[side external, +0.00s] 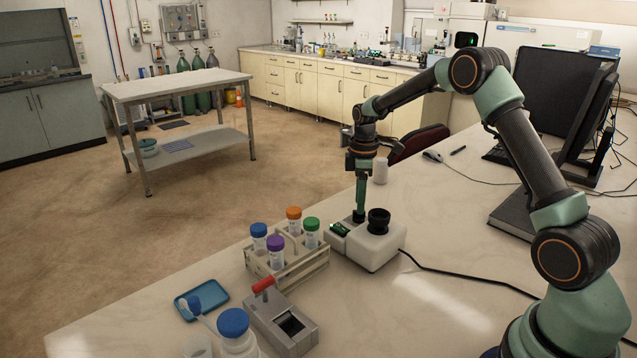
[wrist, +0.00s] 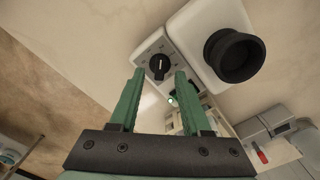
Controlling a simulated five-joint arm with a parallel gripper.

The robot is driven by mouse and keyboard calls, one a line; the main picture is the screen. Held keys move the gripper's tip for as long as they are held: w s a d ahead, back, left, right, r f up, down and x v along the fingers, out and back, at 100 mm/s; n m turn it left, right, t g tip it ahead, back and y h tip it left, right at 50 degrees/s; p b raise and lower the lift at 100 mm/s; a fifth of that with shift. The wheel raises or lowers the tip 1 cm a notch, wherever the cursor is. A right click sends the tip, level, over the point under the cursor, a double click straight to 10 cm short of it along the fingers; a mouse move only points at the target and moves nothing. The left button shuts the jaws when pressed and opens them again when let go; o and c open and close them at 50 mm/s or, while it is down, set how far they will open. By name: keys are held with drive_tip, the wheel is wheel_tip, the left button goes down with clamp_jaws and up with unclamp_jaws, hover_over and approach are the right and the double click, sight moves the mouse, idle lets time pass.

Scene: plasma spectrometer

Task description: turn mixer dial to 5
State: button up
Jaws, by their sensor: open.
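The mixer is a white unit (side external: 372,253) on the bench with a black round cup (side external: 378,220) on top and a small green-lit display (side external: 340,229). It also shows in the wrist view (wrist: 190,28), with its cup (wrist: 234,56). The black mixer dial (wrist: 158,66) has a pale pointer line, and the scale marks around it are too small to read. My gripper (side external: 359,217) points down over the dial side of the mixer, hiding the dial in the side view. In the wrist view my gripper (wrist: 160,74) is open, its green fingertips either side of the dial. Contact cannot be told.
A tube rack (side external: 290,272) with colour-capped tubes stands left of the mixer. A grey device with a red handle (side external: 283,322), a blue tray (side external: 202,298) and a blue-capped bottle (side external: 235,332) are nearer the front. A black cable (side external: 465,276) runs right from the mixer.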

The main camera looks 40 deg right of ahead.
drive_tip(key=shift+f, duration=1.2)
clamp_jaws()
